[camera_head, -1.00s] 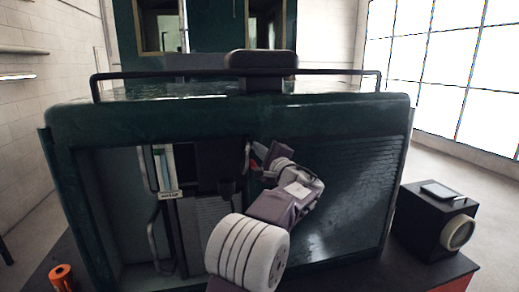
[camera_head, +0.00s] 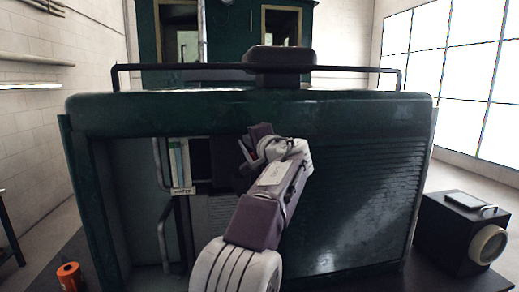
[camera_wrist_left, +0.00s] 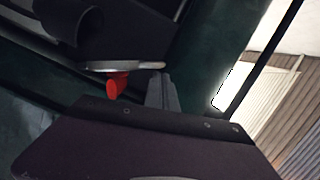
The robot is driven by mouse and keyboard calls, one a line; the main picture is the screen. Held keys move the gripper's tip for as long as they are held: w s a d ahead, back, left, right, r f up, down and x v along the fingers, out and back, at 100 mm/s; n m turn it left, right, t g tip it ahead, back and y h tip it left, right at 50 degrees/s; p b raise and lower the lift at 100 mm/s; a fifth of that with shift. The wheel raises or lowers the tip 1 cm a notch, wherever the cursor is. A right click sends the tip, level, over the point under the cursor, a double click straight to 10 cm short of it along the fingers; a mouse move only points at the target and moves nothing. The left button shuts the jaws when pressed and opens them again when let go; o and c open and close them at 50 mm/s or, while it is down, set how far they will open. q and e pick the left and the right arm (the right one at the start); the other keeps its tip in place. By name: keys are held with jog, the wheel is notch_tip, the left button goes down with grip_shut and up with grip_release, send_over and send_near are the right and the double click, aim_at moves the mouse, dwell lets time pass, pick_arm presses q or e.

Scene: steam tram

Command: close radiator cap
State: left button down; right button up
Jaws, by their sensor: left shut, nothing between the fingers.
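My right gripper is not seen.
A black rail (camera_head: 180,67) runs across the top of the body. An open recess (camera_head: 130,210) on the left holds pipes and a labelled gauge (camera_head: 181,166). A black lamp box (camera_head: 462,230) stands at right, an orange spool (camera_head: 68,275) at lower left.

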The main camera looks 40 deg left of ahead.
pick_arm(q)
jog(key=shift+s+a+f+n+b, duration=0.3)
jog(key=shift+s+a+n, duration=0.1)
jog(key=shift+n, duration=0.1)
jog(key=s+a+f+n+t+h+b, duration=0.1)
jog(key=s+a+f+n+h+b, duration=0.2)
jog(key=f+n+b, duration=0.5)
jog(key=shift+s+a+n+b, duration=0.4)
jog(key=shift+s+a, duration=0.35)
jog(key=shift+s, duration=0.65)
jog(key=shift+f, duration=0.1)
